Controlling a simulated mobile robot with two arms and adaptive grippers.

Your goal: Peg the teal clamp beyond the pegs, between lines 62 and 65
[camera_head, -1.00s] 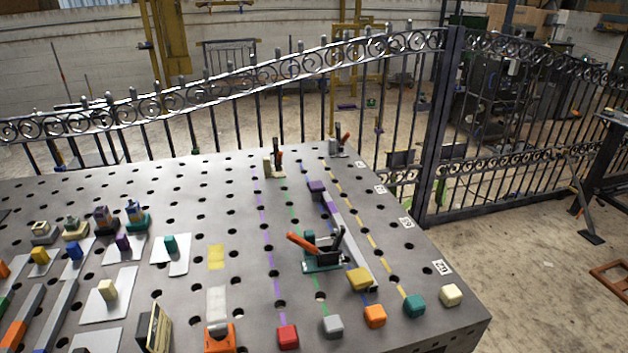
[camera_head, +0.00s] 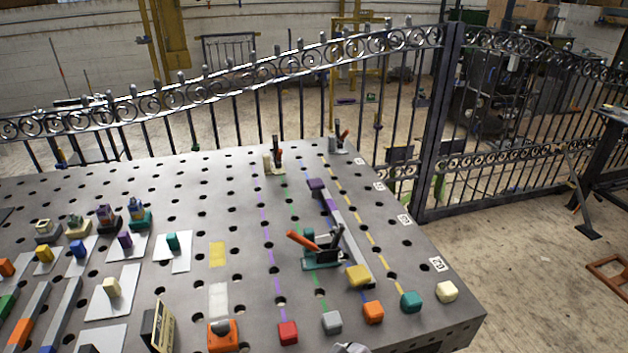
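A teal clamp (camera_head: 322,257) with an orange lever and a dark upright part stands on the perforated grey table (camera_head: 200,185), by the dashed green line (camera_head: 309,274) and left of a long grey bar (camera_head: 348,238). The bar has a purple block (camera_head: 317,186) at its far end and a yellow block (camera_head: 358,275) at its near end. Purple, green, blue and yellow lines run along the table. White number tags (camera_head: 404,219) stand along the right edge; I cannot read them. Neither gripper shows clearly; a small grey part shows at the bottom edge.
A cream clamp (camera_head: 273,160) and a grey clamp (camera_head: 338,142) stand at the far edge. Coloured blocks, including a red block (camera_head: 288,333) and a teal block (camera_head: 411,301), line the near side. Several pieces crowd the left. A metal gate (camera_head: 441,130) stands behind the table.

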